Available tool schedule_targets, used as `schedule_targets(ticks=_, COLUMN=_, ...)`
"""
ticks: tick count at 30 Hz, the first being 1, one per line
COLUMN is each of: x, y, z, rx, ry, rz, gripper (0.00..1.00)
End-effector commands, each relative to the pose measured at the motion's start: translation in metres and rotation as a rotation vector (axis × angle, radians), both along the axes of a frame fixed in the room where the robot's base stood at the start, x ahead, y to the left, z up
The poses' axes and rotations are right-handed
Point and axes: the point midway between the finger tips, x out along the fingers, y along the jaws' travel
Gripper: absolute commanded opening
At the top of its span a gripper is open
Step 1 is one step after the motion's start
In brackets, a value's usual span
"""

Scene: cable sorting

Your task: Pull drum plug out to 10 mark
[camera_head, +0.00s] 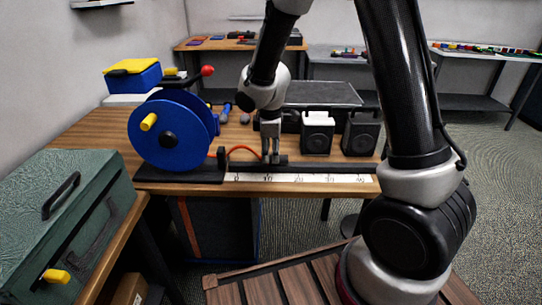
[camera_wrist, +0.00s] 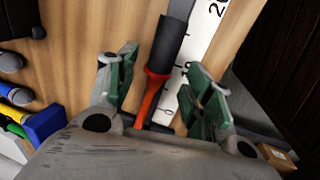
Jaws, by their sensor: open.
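The blue cable drum (camera_head: 170,130) stands on a black base at the left of the wooden table. An orange-red cable (camera_head: 243,149) arcs from it to the dark plug (camera_head: 281,159), which lies near the low-numbered part of the white scale (camera_head: 310,178). My gripper (camera_head: 271,157) points down over the cable end. In the wrist view my gripper (camera_wrist: 157,78) is open, with green-padded fingers on either side of the cable (camera_wrist: 150,100) and the rear of the black plug sleeve (camera_wrist: 166,45). I see no clear contact.
A blue box with a yellow lid (camera_head: 132,76) is at the back left. A green case (camera_head: 65,215) is at the near left. The track right of the plug looks clear.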

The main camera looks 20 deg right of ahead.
Motion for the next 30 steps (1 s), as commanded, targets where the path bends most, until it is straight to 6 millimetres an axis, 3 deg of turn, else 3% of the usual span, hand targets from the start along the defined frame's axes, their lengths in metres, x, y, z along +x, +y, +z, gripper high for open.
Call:
schedule_targets(ticks=6, x=-0.008, y=0.003, z=0.051, rx=0.001, ry=-0.006, rz=0.0, gripper=0.51)
schedule_targets(ticks=12, x=-0.014, y=0.004, z=0.078, rx=-0.001, ry=-0.002, rz=0.001, gripper=0.51)
schedule_targets(ticks=26, x=-0.016, y=0.004, z=0.084, rx=0.001, ry=0.001, rz=-0.015, gripper=0.51)
schedule_targets(ticks=30, x=-0.033, y=-0.004, z=0.079, rx=-0.003, ry=0.049, rz=-0.16, gripper=0.51)
